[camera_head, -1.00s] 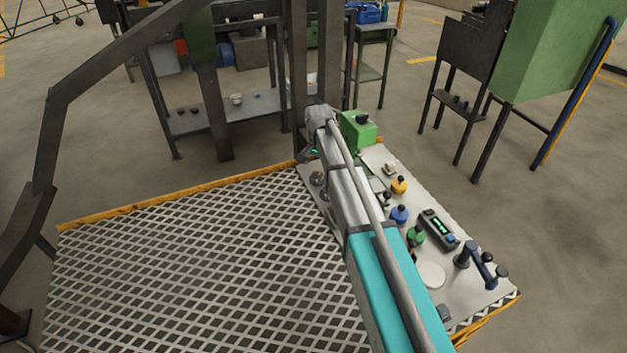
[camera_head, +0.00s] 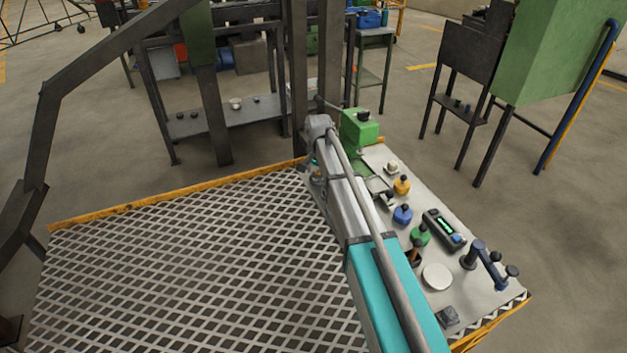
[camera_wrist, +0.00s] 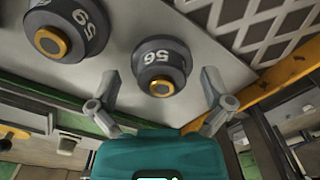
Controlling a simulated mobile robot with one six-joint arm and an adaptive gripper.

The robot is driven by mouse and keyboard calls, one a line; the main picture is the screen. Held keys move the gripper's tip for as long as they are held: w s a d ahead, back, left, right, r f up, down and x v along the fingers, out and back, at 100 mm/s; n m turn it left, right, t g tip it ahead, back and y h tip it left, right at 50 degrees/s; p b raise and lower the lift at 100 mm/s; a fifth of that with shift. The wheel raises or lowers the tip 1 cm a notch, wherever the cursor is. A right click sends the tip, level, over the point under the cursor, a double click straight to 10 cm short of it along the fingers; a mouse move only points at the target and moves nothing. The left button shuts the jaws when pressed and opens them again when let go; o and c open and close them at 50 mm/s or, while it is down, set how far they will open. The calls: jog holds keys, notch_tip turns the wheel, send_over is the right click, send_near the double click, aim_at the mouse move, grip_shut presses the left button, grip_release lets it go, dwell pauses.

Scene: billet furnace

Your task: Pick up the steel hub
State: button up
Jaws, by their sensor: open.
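A dark grey round hub marked 56 (camera_wrist: 158,58), with a brass-coloured centre, stands on the pale metal board in the wrist view. My gripper (camera_wrist: 160,76) is open, with one finger on each side of this hub. I see no clear contact with it. A second similar hub marked 59 (camera_wrist: 73,26) sits to the left, outside the fingers. I cannot tell from its surface which one is called the steel hub. In the head view my gripper (camera_head: 316,174) is over the board's far left edge, mostly hidden by my arm, which also hides the hubs.
The board (camera_head: 458,275) carries a green box (camera_head: 358,129), yellow (camera_head: 401,185), blue (camera_head: 402,214) and green (camera_head: 420,235) knobbed pieces, a meter (camera_head: 444,229) and a blue stand (camera_head: 472,256). A mesh deck (camera_head: 190,270) lies left. A yellow rail (camera_wrist: 280,84) runs close to the right finger.

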dwell(0.3)
grip_shut()
dwell(0.4)
